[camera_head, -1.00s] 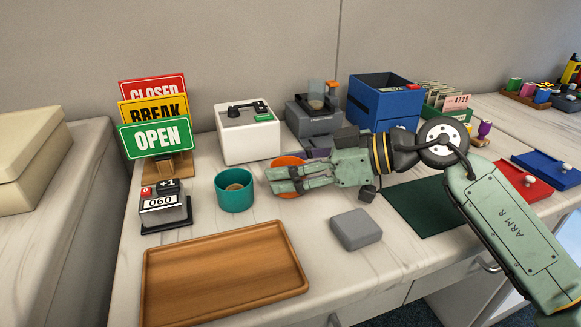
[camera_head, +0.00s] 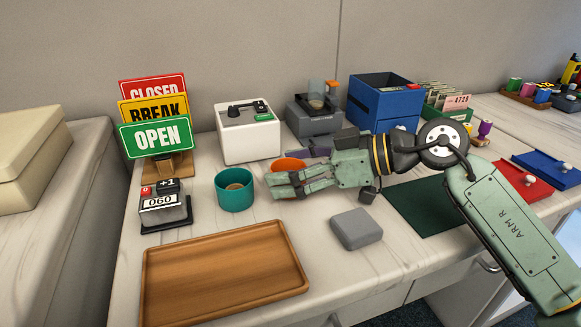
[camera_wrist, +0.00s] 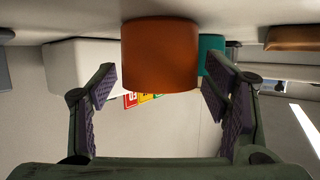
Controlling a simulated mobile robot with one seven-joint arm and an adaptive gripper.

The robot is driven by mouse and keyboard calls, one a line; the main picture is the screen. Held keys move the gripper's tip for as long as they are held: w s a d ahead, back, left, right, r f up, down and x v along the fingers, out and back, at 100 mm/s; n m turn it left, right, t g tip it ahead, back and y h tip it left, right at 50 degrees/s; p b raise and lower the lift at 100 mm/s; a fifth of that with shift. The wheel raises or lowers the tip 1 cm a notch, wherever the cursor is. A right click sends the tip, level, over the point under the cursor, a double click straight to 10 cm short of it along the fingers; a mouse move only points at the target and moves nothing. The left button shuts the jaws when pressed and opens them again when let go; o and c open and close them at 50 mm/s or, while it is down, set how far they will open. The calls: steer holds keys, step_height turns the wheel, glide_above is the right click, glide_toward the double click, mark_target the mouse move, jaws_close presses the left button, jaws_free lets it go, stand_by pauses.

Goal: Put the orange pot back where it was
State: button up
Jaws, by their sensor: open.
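The orange pot (camera_head: 288,164) stands on the counter to the right of the teal pot (camera_head: 235,196). In the head view my gripper's front finger hides most of it. My gripper (camera_head: 284,172) reaches in from the right with its fingers spread to the near and far sides of the pot. In the wrist view, which is upside down, the orange pot (camera_wrist: 160,55) is upright, just ahead of and between the open fingertips (camera_wrist: 158,88). A gap shows on both sides, so neither pad seems to touch it.
A wooden tray (camera_head: 225,283) lies at the front left. A grey block (camera_head: 357,229) sits below my gripper, near a dark green mat (camera_head: 428,207). A white box (camera_head: 248,141), a grey machine (camera_head: 313,122) and a blue bin (camera_head: 383,106) stand behind. Signs (camera_head: 155,137) stand at left.

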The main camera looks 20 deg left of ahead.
steer(key=v, duration=1.2)
steer(key=shift+r, duration=0.2)
steer(key=shift+c, duration=0.5)
stand_by(1.3)
